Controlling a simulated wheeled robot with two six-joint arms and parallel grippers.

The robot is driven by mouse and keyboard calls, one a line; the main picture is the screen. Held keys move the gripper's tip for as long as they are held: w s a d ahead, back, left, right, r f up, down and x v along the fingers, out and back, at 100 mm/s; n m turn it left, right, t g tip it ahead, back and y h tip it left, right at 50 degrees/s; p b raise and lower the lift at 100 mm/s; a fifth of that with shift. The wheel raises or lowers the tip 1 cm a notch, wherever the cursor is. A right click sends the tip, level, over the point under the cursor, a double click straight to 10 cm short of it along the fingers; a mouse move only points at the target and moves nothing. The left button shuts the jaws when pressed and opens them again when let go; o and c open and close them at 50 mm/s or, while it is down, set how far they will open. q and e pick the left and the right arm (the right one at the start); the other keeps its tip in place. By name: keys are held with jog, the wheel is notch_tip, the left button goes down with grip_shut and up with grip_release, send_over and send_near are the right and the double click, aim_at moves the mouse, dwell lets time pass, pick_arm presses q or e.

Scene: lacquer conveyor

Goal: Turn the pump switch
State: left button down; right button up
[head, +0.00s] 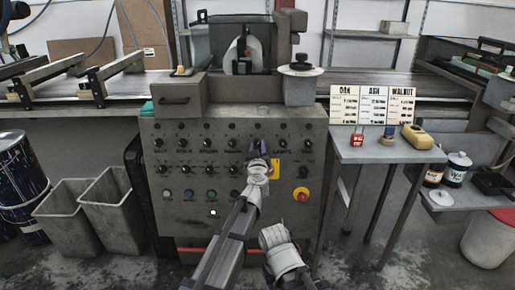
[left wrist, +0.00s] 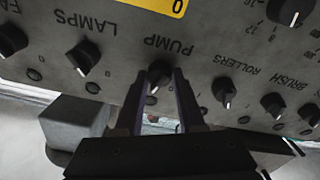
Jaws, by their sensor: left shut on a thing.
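The pump switch (left wrist: 160,74) is a black rotary knob on the grey control panel (head: 165,215), beside the printed word PUMP in the left wrist view. My left gripper (left wrist: 160,84) is shut on this knob, one dark finger on each side of it. In the head view my left gripper (head: 258,148) reaches up to the upper right part of the panel and hides the knob. Part of my right arm shows low in the middle of the head view, but I see no fingers on it.
Neighbouring knobs sit close by, the lamps knob (left wrist: 84,58) and the rollers knob (left wrist: 224,88) among them. A red emergency button (head: 302,195) is lower right on the panel. A side table (head: 350,152) stands right; grey bins (head: 62,212) stand left.

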pick_arm(q)
jog(key=n+y, duration=0.1)
jog(key=n, duration=0.4)
jog(key=shift+d+r, duration=0.1)
jog(key=shift+d, duration=0.05)
jog(key=shift+n+g+y+p, duration=0.2)
jog(key=shift+n+y+p, duration=0.2)
jog(key=shift+n, duration=1.1)
jog(key=shift+n+g+y+p, duration=0.2)
jog(key=shift+n+y+p, duration=0.15)
jog(key=shift+n, duration=1.15)
jog(key=c, duration=0.5)
grip_release()
jog(key=shift+s, duration=0.15)
